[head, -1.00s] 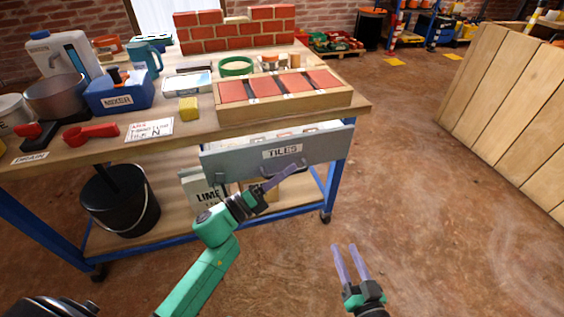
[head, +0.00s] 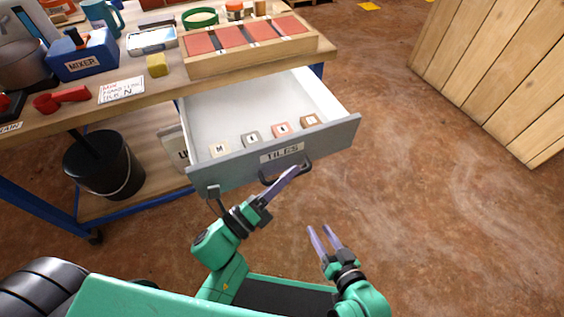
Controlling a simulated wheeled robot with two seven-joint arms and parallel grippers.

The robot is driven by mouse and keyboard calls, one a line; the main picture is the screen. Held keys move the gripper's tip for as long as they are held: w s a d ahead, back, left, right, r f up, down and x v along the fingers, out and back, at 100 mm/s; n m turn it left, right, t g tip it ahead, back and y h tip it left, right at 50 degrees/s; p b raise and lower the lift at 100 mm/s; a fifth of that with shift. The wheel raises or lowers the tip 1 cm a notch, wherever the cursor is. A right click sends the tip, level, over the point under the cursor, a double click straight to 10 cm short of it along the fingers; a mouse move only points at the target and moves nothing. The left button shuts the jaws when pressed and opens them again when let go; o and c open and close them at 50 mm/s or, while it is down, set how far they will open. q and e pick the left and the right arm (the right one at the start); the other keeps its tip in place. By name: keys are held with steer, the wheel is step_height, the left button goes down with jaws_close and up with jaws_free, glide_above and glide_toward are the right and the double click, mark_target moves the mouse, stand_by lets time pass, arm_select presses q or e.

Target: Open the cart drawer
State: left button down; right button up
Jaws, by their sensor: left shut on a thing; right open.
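The cart drawer (head: 230,173) is grey with a "TILES" label on its front. It stands pulled well out from under the cart's wooden top, and its white inside shows. Several small lettered tiles (head: 251,138) lie in a row near its front wall. A dark handle (head: 304,166) sits below the label. My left gripper (head: 287,177) is at this handle, its fingers shut on it; they partly hide it. My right gripper (head: 321,238) is open and empty, below and right of the drawer, over the floor.
A black bucket (head: 105,170) stands on the lower shelf. A wooden panel (head: 490,75) stands at right; the floor between is clear.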

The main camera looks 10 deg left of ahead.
arm_select(q)
steer(key=shift+s+d, duration=0.4)
steer(key=shift+s, duration=0.3)
steer(key=c, duration=0.9)
jaws_free()
steer(key=p+v, duration=0.2)
steer(key=v, duration=1.2)
steer(key=shift+s+a+f, duration=0.1)
steer(key=shift+s+a, duration=0.05)
steer(key=shift+s, duration=0.1)
